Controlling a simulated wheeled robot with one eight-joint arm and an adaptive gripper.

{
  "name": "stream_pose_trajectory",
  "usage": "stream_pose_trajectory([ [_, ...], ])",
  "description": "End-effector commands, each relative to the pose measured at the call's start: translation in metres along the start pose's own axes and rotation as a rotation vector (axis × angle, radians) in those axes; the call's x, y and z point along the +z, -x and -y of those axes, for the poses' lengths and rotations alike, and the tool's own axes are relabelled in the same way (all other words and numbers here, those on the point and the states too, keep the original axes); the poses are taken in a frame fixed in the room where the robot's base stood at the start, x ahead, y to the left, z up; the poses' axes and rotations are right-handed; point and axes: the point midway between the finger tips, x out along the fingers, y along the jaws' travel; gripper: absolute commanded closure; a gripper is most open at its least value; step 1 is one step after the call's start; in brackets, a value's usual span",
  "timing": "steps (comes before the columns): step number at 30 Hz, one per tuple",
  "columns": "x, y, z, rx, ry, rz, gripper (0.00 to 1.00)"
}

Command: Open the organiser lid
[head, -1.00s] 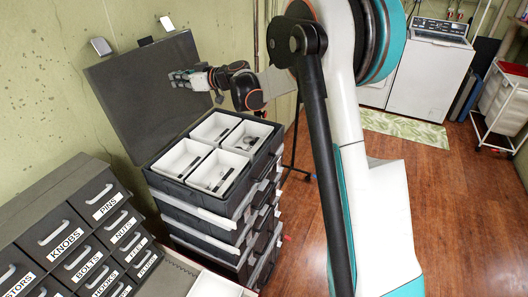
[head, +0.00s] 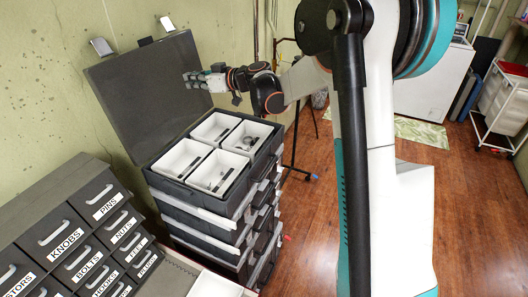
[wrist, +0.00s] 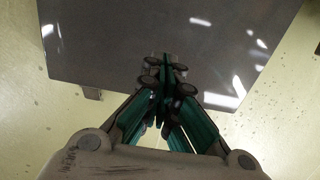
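The organiser (head: 182,190) is a dark grey stack of drawers with an open top tray holding several white bins. Its grey lid (head: 140,100) stands up, tilted back towards the wall, and fills the upper part of the wrist view (wrist: 110,45). My gripper (head: 188,80) is in front of the lid's inner face, above the bins. In the wrist view my gripper (wrist: 166,70) has its fingertips together with nothing visible between them. Contact with the lid is not seen.
A second drawer cabinet (head: 75,225) with labelled drawers stands at the lower left. The green wall (head: 50,70) is close behind the lid. A white washer (head: 435,80) and a white trolley (head: 500,105) stand at the back right.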

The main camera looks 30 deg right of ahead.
Motion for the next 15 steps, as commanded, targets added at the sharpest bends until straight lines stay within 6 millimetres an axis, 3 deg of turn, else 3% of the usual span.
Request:
stream_pose_trajectory([
  [15,0.003,0.033,0.0,0.0,0.0,0.0,1.0],
])
